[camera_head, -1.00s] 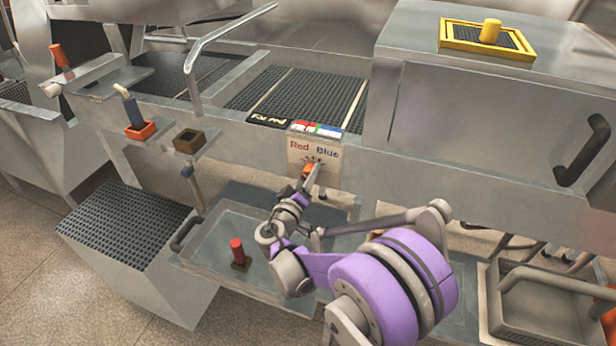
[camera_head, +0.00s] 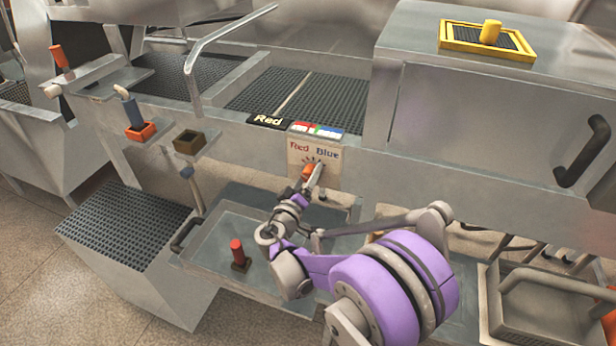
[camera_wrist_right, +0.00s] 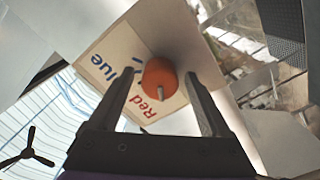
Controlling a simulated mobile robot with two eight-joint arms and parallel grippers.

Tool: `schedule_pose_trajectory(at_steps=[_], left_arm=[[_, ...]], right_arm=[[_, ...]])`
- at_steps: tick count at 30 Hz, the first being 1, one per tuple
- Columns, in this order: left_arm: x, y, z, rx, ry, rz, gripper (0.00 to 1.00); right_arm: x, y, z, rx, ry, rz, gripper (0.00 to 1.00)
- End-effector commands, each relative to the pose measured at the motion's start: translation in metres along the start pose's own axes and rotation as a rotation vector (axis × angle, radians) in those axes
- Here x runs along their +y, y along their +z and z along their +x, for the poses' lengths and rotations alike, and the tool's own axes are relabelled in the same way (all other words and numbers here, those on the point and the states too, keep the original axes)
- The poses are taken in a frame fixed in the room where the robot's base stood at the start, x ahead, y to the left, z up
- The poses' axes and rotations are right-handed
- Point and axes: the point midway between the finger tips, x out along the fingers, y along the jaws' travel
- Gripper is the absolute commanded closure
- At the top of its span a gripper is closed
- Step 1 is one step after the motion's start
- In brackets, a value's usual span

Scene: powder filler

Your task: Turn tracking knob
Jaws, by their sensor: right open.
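The tracking knob (camera_head: 307,172) is orange and sits on the cream panel (camera_head: 301,150) marked "Red" and "Blue" on the front of the machine. In the right wrist view the orange knob (camera_wrist_right: 160,78) shows a small pale pointer, with the "Red" lettering close to it. My right gripper (camera_head: 314,176) is at the panel, with its fingers at the knob. In the wrist view the right gripper (camera_wrist_right: 160,74) is open, one finger on each side of the knob, with gaps visible. My left gripper is not in view.
A steel box (camera_head: 480,115) with a black handle stands at the right.

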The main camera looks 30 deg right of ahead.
Motion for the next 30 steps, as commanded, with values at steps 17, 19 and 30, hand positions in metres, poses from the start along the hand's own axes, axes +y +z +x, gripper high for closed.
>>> schedule_pose_trajectory(at_steps=[17, 19, 30], left_arm=[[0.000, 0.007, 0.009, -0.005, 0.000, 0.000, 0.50], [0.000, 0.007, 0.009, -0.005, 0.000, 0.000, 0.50], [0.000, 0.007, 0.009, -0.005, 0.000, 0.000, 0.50]], right_arm=[[-0.001, 0.000, -0.094, 0.003, -0.003, 0.000, 0.19], [-0.001, 0.000, -0.101, 0.002, -0.002, 0.000, 0.19], [0.000, 0.000, -0.108, 0.000, 0.000, 0.000, 0.19]])
